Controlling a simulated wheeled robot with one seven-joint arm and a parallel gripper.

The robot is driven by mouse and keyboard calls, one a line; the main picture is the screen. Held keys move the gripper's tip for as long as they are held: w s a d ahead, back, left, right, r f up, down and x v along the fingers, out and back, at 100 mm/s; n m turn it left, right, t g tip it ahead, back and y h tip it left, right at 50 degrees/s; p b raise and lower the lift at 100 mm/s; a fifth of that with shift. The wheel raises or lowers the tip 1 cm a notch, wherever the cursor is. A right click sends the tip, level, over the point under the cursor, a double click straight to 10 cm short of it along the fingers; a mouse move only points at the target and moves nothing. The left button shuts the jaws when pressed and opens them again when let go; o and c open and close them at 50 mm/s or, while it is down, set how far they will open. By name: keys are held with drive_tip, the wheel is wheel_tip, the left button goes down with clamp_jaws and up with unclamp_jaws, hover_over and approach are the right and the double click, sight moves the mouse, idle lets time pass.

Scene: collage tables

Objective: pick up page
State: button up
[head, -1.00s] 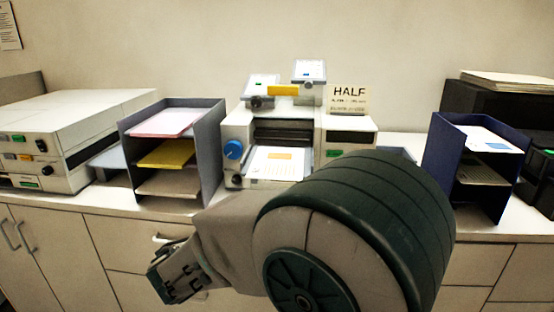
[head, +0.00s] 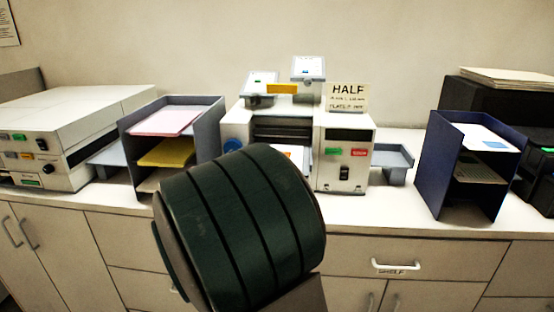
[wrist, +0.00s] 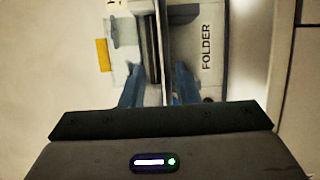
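A white page with an orange block lies at the front of the central machine (head: 345,160) in the head view. Only a sliver of this page (head: 299,152) shows behind my arm. More sheets lie in the organizers: pink (head: 165,122), yellow (head: 168,153), and white with a blue block (head: 485,138). In the wrist view, my gripper (wrist: 160,82) has its two bluish fingers apart, facing the machine's side marked FOLDER (wrist: 208,50). A thin upright strip shows between the fingers; I cannot tell whether it is a page edge or machine. My arm hides the gripper in the head view.
A grey organizer (head: 213,140) stands left of the machine and a navy one (head: 440,165) to the right. A small grey tray (head: 392,158) sits beside the machine. A white machine (head: 60,130) fills the left end. Clear counter lies before the navy organizer.

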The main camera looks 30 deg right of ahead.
drive_tip(key=x, duration=0.3)
drive_tip(key=shift+w+d, duration=0.2)
drive_tip(key=shift+w, duration=0.1)
clamp_jaws()
